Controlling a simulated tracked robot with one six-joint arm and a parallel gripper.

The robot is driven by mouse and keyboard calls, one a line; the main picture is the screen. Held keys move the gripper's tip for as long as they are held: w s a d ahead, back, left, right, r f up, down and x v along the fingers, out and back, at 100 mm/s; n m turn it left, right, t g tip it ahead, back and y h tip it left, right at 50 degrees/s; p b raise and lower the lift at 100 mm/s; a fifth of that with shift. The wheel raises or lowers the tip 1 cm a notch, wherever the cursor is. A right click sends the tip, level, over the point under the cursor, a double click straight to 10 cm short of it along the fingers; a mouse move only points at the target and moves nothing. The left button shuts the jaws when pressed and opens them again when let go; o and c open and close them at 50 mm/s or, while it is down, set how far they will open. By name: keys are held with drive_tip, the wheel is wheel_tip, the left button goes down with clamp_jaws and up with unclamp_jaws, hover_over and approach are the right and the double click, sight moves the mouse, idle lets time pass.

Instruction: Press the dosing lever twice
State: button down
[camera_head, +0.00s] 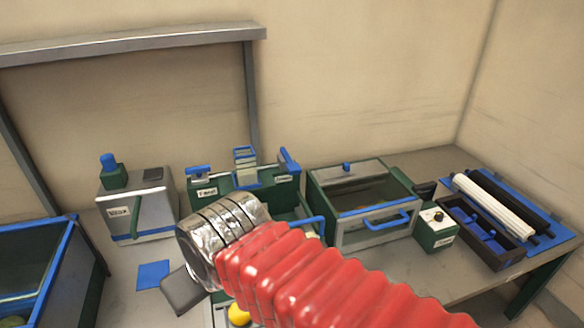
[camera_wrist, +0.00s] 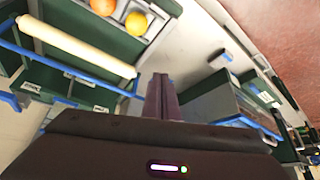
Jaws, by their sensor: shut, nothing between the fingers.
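A pale box-shaped machine (camera_head: 150,198) with a white label stands at the left of the table. A green lever-like bar (camera_head: 136,216) runs down its front, and a green cylinder with a blue knob (camera_head: 108,162) sits on top; I cannot tell for certain which part is the dosing lever. My gripper (camera_head: 183,290) shows as a dark block low in front of this machine, right of a blue square (camera_head: 153,275), apart from the machine. In the wrist view its fingers (camera_wrist: 162,97) are together and empty. My red-sleeved arm hides part of the table's middle.
A green station with blue parts (camera_head: 245,185), a glass-lidded box with a blue handle (camera_head: 345,205), a small knob box (camera_head: 436,230) and a roller tray (camera_head: 500,215) stand rightward. A blue-rimmed bin (camera_head: 70,235) is at left. A yellow fruit (camera_head: 238,314) lies near my arm.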

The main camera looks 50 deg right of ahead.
drive_tip(key=w+d+r+m+t, duration=0.1)
drive_tip(key=w+d+r+m, duration=0.45)
drive_tip(key=w+d, duration=0.35)
wheel_tip(320, 180, up, 7)
drive_tip(key=m+t+h, duration=0.2)
drive_tip(key=m+h, duration=0.2)
drive_tip(key=m, duration=0.4)
hover_over(296, 169)
drive_tip(key=shift+w+f, duration=0.15)
drive_tip(key=shift+f, duration=0.05)
drive_tip(key=shift+f, duration=0.1)
drive_tip(key=shift+f, duration=4.3)
drive_tip(key=shift+f, duration=0.1)
drive_tip(key=shift+f, duration=0.3)
